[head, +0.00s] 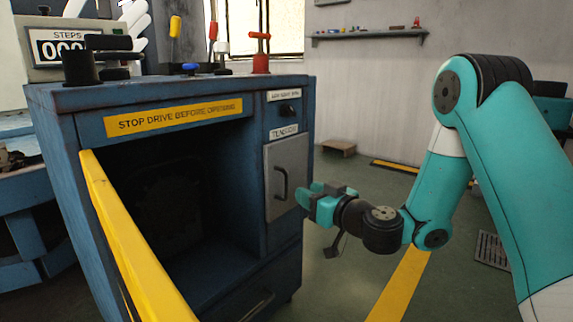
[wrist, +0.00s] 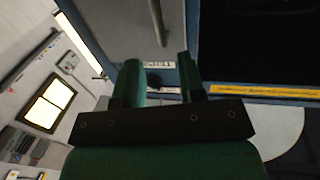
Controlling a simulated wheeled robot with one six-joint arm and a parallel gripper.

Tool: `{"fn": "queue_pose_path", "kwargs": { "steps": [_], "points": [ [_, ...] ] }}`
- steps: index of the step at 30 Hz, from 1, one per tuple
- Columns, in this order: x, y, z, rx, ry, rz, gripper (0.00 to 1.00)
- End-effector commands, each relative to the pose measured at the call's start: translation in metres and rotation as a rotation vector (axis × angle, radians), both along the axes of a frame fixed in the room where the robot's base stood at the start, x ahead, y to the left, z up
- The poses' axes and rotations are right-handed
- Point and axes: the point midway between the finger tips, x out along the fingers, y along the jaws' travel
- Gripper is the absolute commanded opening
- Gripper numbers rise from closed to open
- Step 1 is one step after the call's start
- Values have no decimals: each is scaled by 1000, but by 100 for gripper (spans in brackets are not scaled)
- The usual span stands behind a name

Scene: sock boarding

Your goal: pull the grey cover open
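The grey cover (head: 287,178) is a flat upright panel at the right of the blue cabinet's front, below a small label, and looks closed. A dark bar handle (head: 281,184) stands on it. In the wrist view the cover (wrist: 115,25) is at the top, with its handle (wrist: 158,20) beyond the fingertips. My teal gripper (head: 308,197) is just right of the cover in the head view. In the wrist view my gripper (wrist: 158,72) has its two fingers apart with nothing between them, and the handle roughly lines up with the gap.
The blue cabinet (head: 215,82) has a dark open bay, with a yellow-edged door (head: 135,245) swung out at left. A black knob (head: 287,109) sits above the cover. A drawer (head: 250,300) lies below. Floor to the cabinet's right is mostly clear.

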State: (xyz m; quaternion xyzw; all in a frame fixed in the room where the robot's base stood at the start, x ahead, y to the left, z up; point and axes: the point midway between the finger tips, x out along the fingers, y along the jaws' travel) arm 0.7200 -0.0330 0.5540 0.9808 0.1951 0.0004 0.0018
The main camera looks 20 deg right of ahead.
Motion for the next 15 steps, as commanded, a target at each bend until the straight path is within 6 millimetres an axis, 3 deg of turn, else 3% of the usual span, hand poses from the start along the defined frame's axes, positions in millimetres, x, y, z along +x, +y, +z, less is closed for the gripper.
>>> {"fn": "queue_pose_path", "kwargs": {
  "steps": [2,15],
  "points": [
    [11,5,8,1,1,2,37],
    [72,31,2,-1,-2,3,37]
  ]
}}
